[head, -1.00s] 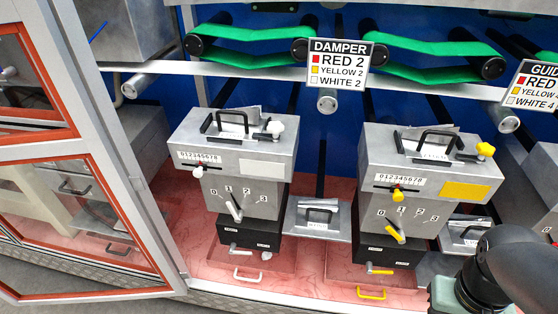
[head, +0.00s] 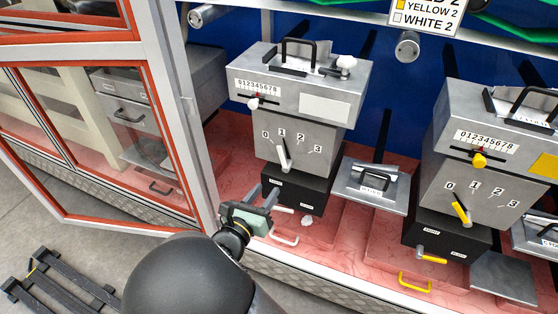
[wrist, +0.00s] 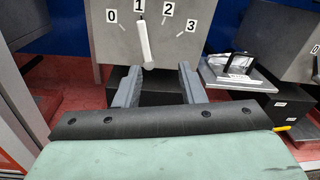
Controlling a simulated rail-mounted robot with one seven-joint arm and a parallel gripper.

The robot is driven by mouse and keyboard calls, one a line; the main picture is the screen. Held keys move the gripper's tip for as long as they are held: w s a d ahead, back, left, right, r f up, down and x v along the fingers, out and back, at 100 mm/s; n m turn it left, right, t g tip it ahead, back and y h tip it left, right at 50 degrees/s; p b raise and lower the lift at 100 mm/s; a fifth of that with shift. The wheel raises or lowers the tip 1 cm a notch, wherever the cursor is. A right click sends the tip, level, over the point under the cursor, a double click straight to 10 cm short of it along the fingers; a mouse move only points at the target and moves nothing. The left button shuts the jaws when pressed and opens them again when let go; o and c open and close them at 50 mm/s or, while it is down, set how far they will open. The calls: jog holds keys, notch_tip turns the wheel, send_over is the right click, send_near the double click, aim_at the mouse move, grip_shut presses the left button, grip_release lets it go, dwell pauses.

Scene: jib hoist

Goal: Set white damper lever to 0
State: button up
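The white damper lever (head: 285,155) is on the front of the left grey box, under a dial (head: 290,140) marked 0 to 3. It points at about 1. In the wrist view the white lever (wrist: 145,45) stands nearly upright, its tip at the 1 label and its pivot at the bottom. My gripper (head: 264,196) is low in front of this box, below the lever. Its two fingers are apart and empty, and in the wrist view my gripper (wrist: 160,78) has them left and right below the lever's pivot, not around the lever.
Below the dial is a black box (head: 298,192) with a white handle (head: 284,238) near it. A similar box with a yellow lever (head: 461,213) stands to the right. An open red-and-grey door frame (head: 178,120) is on the left. A sign (head: 428,14) reads WHITE 2.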

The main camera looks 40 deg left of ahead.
aim_at(280, 154)
jog(key=shift+n+y, duration=0.6)
jog(key=x, duration=0.5)
jog(key=a+x, duration=0.1)
jog(key=x, duration=0.4)
jog(key=a+b+x, duration=0.1)
jog(key=x, duration=0.5)
jog(key=shift+s+a+f, duration=0.15)
jog(key=shift+f, duration=0.15)
grip_shut()
